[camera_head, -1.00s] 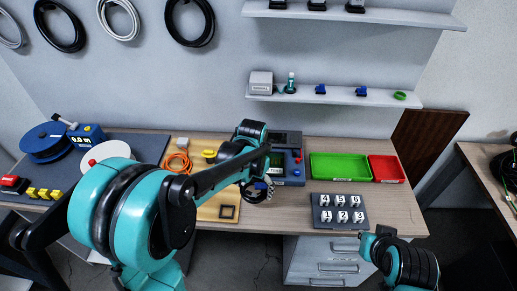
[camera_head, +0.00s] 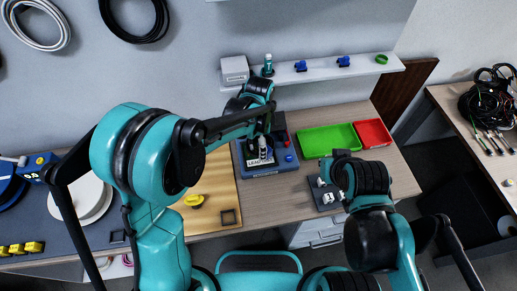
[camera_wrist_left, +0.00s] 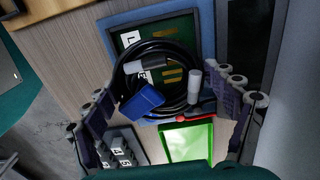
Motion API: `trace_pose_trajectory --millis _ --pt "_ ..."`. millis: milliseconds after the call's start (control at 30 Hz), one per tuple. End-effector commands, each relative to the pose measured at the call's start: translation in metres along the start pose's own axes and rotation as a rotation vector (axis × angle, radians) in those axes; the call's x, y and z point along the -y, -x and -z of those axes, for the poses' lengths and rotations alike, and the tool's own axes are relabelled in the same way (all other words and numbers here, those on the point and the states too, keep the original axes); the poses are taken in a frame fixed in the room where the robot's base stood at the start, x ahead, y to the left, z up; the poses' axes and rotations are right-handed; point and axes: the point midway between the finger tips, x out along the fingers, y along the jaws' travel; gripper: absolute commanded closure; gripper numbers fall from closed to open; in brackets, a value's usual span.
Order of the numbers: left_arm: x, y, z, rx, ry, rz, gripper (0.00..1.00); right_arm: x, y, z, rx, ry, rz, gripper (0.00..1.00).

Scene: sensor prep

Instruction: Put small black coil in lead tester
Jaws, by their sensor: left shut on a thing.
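The lead tester (camera_head: 276,170) is a blue box with a dark panel and a "LEAD" label, on the bench in the head view. In the left wrist view its green plate with blue rim (camera_wrist_left: 187,20) lies behind the coil. The small black coil (camera_wrist_left: 176,48) has grey plug ends and a blue tag. My left gripper (camera_wrist_left: 172,105) is shut on the coil, over the tester's plate; whether the coil touches it I cannot tell. In the head view my left gripper (camera_head: 262,135) hides most of the coil. My right gripper (camera_head: 338,160) is near the label holder; its fingers are unclear.
A green tray (camera_head: 326,139) and a red tray (camera_head: 373,134) stand right of the tester. The grey holder with white labelled pieces (camera_head: 326,192) is partly hidden by my right arm. A yellow item (camera_head: 194,200) lies on the wooden board (camera_head: 215,180) at left. A shelf (camera_head: 320,72) runs above.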

Motion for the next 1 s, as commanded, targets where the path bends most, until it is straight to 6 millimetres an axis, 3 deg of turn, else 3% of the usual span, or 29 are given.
trace_pose_trajectory --millis 233,633,667,700,1000 --pt "0.0 -0.034 0.0 0.0 0.001 0.0 0.5 0.0 -0.008 -0.006 0.0 0.0 0.0 1.0" --pt "0.0 -0.04 0.0 0.0 0.002 0.0 0.5 0.0 -0.011 -0.008 0.0 0.0 0.0 1.0" --pt "0.0 -0.039 0.0 0.0 0.002 0.0 0.07 0.0 -0.01 -0.007 0.0 0.0 0.0 1.0" --pt "0.0 -0.038 0.0 0.0 0.002 0.0 0.0 0.0 -0.01 -0.007 0.0 0.0 0.0 1.0" --pt "0.0 -0.038 0.0 0.0 0.002 0.0 0.0 0.0 -0.01 -0.007 0.0 0.0 0.0 1.0"
